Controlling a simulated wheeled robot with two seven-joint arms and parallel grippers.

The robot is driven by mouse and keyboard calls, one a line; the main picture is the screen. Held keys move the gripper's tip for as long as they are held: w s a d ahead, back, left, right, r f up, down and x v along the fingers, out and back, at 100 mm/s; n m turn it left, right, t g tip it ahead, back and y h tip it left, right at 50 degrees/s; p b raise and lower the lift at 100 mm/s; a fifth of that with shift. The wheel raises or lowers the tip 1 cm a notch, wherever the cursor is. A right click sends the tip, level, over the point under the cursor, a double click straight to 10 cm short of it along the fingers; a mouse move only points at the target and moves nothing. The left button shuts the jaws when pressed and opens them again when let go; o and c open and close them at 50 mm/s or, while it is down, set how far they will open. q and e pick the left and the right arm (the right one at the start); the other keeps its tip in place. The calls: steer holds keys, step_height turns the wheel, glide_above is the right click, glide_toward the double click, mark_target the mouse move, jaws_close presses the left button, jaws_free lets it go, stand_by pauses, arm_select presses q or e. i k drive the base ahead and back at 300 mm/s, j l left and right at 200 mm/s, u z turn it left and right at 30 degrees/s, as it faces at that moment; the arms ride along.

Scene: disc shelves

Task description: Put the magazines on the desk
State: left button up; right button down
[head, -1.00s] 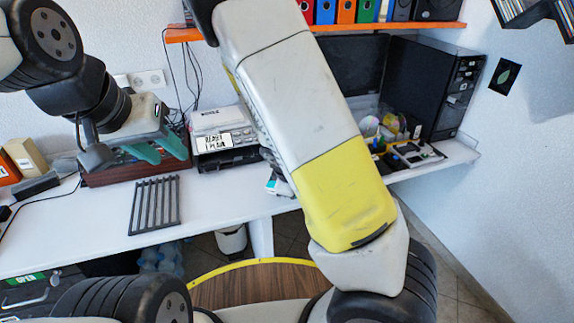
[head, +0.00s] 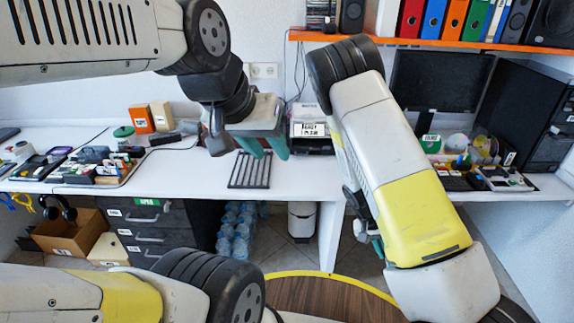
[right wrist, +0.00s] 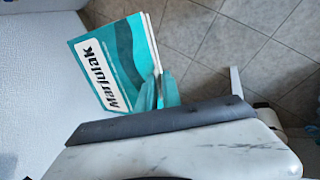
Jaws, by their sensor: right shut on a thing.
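The white desk (head: 200,168) runs along the back wall. My left gripper (head: 265,148) hangs in front of the desk near the printer, its teal fingers apart with nothing between them.
A dark slatted rack (head: 250,172) lies on the desk beside a printer (head: 310,130). A tray of small parts (head: 95,165) is at left. A monitor (head: 437,90) and black computer case (head: 530,115) stand at right. An orange shelf (head: 400,41) hangs above. Bare desk shows around the rack.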

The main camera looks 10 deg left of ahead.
mark_target(177, 169)
steer(key=j+z, duration=0.2)
steer(key=j, duration=0.95)
steer(key=j+z, duration=0.2)
steer(key=j, duration=0.95)
